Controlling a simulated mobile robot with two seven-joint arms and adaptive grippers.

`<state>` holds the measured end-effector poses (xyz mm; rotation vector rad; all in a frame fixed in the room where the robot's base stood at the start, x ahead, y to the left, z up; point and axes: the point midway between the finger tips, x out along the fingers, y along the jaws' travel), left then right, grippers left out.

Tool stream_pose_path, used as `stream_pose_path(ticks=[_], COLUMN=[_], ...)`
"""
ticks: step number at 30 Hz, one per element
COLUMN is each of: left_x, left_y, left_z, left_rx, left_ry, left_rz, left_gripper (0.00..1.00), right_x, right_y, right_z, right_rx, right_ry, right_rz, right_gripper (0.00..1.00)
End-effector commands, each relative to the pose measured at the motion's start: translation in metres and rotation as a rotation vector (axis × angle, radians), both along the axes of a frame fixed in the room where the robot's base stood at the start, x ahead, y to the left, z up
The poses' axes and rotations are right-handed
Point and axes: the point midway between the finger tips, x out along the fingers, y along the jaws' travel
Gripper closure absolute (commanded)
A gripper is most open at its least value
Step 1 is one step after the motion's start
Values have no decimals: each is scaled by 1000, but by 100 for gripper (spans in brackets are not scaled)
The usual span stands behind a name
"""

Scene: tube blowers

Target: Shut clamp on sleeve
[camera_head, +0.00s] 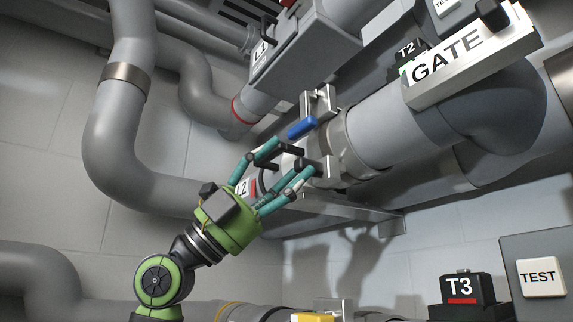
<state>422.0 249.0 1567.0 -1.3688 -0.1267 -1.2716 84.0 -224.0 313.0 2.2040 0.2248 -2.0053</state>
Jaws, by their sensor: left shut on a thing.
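The clamp (320,103) is a metal bracket with a blue handle (301,127), in the middle of the head view at the end of a large grey pipe. The handle is tilted and stands just above my fingertips. My left gripper (294,158) reaches up from below, its green fingers on either side of a pale sleeve (288,161) beside the clamp. It appears shut on this sleeve; the fingers hide much of it, and the exact contact is hard to see. The blue handle is outside the grip. My right gripper is not in view.
A GATE sign (470,55) sits on the large pipe at the upper right. A grey bent pipe (105,130) runs at the left. A metal shelf (350,212) lies below the clamp. A T3 block (462,290) and TEST panel (540,278) stand at the lower right.

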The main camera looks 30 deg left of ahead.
Motion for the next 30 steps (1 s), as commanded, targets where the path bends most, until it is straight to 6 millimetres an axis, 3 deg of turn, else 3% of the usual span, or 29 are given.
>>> stream_pose_path(ticks=[8,21,30], left_x=[-3,-29,-35], left_y=[11,37,40], left_z=[-3,-48,-55], left_rx=[-13,1,4], left_ry=[-5,-1,-2], left_rz=[11,4,1], left_gripper=[46,46,46], right_x=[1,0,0], right_y=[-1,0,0], right_z=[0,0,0], right_rx=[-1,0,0], right_ry=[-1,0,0], right_rz=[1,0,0], right_gripper=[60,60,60])
